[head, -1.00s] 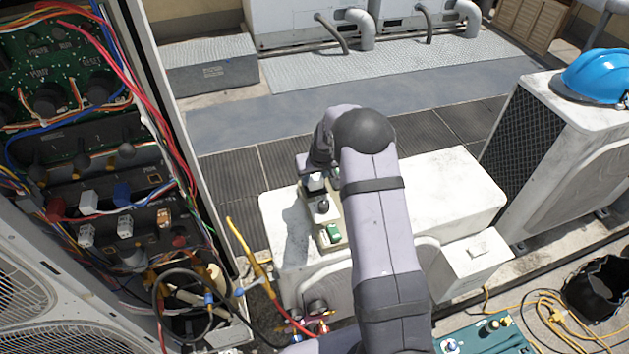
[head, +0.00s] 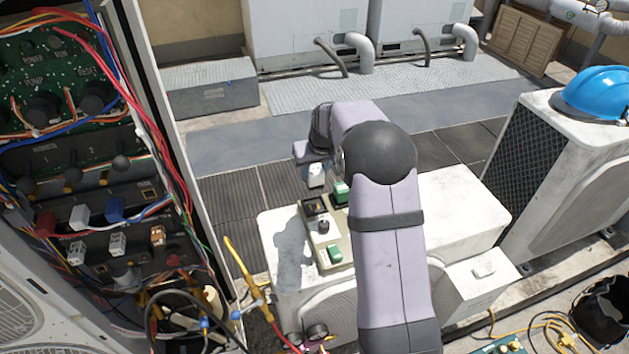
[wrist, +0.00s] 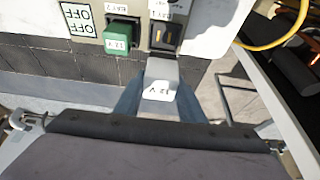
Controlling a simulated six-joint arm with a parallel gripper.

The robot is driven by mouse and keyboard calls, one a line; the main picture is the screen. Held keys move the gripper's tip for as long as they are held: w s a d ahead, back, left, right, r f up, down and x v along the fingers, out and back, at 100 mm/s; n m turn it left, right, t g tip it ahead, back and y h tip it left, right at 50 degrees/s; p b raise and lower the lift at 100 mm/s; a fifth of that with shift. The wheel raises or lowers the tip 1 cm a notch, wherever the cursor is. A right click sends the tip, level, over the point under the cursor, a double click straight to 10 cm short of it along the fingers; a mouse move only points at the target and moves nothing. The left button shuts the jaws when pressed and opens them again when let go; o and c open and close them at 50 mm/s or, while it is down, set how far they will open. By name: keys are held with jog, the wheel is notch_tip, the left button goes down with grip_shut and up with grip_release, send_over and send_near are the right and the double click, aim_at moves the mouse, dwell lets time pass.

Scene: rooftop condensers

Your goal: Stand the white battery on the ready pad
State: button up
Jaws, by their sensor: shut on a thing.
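My gripper (wrist: 160,105) is shut on the white battery (wrist: 160,90), whose white end reads "12 V" in the wrist view. In the head view the battery (head: 316,175) hangs upright below my gripper, above the back end of a beige panel (head: 318,238). The dark square socket (head: 314,205) in the panel is empty; it also shows in the wrist view (wrist: 165,35). A green battery (wrist: 120,36) sits beside that socket, partly hidden by my arm in the head view (head: 341,190). I cannot make out the ready pad.
The panel lies on a white condenser (head: 460,200) and carries a black knob (head: 323,227) and a green block (head: 334,252). An open wired cabinet (head: 80,180) stands left. A condenser with a blue helmet (head: 598,92) stands right. A teal case (head: 503,346) shows at the bottom edge.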

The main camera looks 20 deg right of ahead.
jog(key=s+d+r+m+h+b, duration=0.1)
jog(key=s+d+r+m+b, duration=0.15)
jog(key=d, duration=0.75)
jog(key=s+d+r+m+h+b, duration=0.15)
jog(key=s+d+b, duration=0.25)
jog(key=d, duration=0.6)
jog(key=s+d+m+b, duration=0.2)
jog(key=s+d, duration=0.2)
jog(key=s, duration=0.2)
jog(key=s+a+f+n+y, duration=0.2)
jog(key=s+a+f+n, duration=0.1)
jog(key=a+n, duration=0.3)
jog(key=shift+s+f, duration=0.25)
jog(key=shift+y, duration=0.25)
jog(key=shift+f+p, duration=0.6)
jog(key=shift+f, duration=4.4)
jog(key=shift+f, duration=0.15)
